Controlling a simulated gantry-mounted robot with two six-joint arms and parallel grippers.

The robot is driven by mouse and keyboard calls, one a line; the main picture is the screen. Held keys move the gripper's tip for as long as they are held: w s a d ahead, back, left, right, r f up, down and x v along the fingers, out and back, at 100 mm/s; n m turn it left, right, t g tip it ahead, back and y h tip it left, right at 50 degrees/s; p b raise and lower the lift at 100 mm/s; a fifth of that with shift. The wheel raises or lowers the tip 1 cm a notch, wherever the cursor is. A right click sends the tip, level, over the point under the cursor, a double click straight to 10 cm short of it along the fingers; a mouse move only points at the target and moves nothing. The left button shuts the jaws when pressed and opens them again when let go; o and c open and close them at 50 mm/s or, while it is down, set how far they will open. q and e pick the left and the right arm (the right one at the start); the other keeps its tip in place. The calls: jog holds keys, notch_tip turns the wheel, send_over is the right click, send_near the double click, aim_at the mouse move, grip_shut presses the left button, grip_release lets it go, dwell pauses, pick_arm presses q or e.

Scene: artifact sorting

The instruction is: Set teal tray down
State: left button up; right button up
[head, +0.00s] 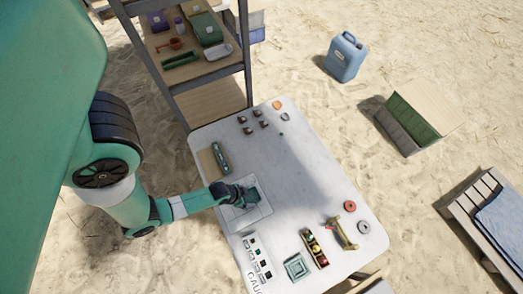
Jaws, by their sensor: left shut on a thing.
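My left gripper (246,194) reaches in from the left and is shut on a small grey-teal piece (254,192), which I take to be the teal tray. It is low over a pale square mat (262,211) on the white table. The gripper hides part of the piece, and I cannot tell whether it touches the mat. A square teal dish (296,267) lies apart near the table's front edge. My right gripper is not in view.
On the white table (290,185) are a teal bar (220,158), a multicoloured tray (316,249), a yellowish figure (342,233), red rings (350,206) and several dark pieces (248,130). A shelf (210,70) stands behind. The table's middle right is clear.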

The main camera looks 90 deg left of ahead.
pick_arm(q)
jog(key=shift+s+d+f, duration=0.1)
jog(key=shift+d+f, duration=0.05)
jog(key=shift+f, duration=0.15)
jog(key=shift+r, duration=0.15)
jog(key=shift+f, duration=0.2)
jog(key=o, duration=1.1)
jog(key=shift+o, duration=0.2)
jog(key=shift+r+p, duration=0.3)
jog(key=shift+p, duration=0.05)
jog(key=p+v, duration=0.4)
jog(key=v, duration=0.7)
jog(key=shift+r, duration=0.4)
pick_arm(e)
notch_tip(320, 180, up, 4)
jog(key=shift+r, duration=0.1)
